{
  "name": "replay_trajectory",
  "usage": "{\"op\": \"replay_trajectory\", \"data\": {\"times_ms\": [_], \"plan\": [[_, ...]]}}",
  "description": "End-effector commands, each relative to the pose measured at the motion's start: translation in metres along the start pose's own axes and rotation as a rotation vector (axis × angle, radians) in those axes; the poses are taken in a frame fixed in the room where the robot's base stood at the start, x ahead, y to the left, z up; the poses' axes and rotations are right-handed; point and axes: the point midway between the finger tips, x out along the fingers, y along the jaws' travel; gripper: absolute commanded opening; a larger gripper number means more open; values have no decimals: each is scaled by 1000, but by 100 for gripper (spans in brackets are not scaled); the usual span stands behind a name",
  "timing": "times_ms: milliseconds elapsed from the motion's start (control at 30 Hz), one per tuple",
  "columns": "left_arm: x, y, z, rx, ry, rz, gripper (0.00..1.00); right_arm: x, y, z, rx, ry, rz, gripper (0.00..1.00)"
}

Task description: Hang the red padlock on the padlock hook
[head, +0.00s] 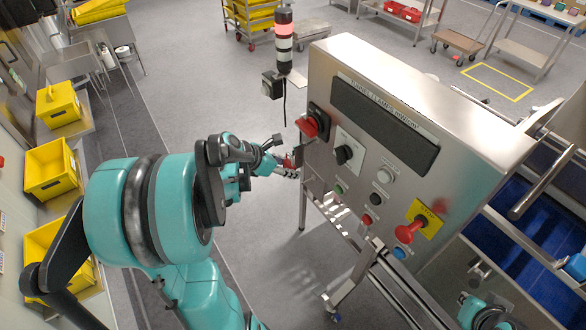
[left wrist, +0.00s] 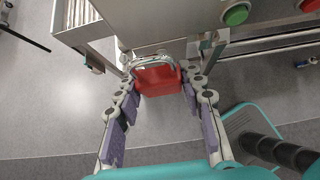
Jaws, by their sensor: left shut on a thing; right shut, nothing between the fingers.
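The red padlock (left wrist: 158,80) is between the two fingers of my left gripper (left wrist: 159,82), which is shut on it. Its metal shackle points to the steel panel's side in the left wrist view. In the head view, my left gripper (head: 287,168) is at the left edge of the control panel (head: 345,205), and only a little of the padlock (head: 298,155) shows. I cannot make out the padlock hook, or tell whether the shackle is around it. Part of my right arm shows at the lower right; its gripper is out of view.
A red knob (head: 308,126), several buttons and a red switch on a yellow plate (head: 411,230) stick out from the panel. A signal tower (head: 284,42) stands behind it. Yellow bins (head: 50,168) line the left side. The floor left of the panel is clear.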

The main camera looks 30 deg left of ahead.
Motion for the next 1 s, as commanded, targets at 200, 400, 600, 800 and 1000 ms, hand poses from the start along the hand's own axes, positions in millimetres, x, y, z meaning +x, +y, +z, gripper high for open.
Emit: {"op": "replay_trajectory", "data": {"times_ms": [200,400,600,800,1000], "plan": [[44,0,-57,0,-1,1,0,55,0,40,0,0,0,0],[76,0,-103,-1,-1,1,0,97,0,70,0,0,0,0],[88,0,-121,1,-2,0,0,114,0,82,0,0,0,0],[94,0,-113,2,-1,0,0,112,0,80,0,0,0,0],[107,-1,-100,2,-1,-1,0,111,0,80,0,0,0,0]]}}
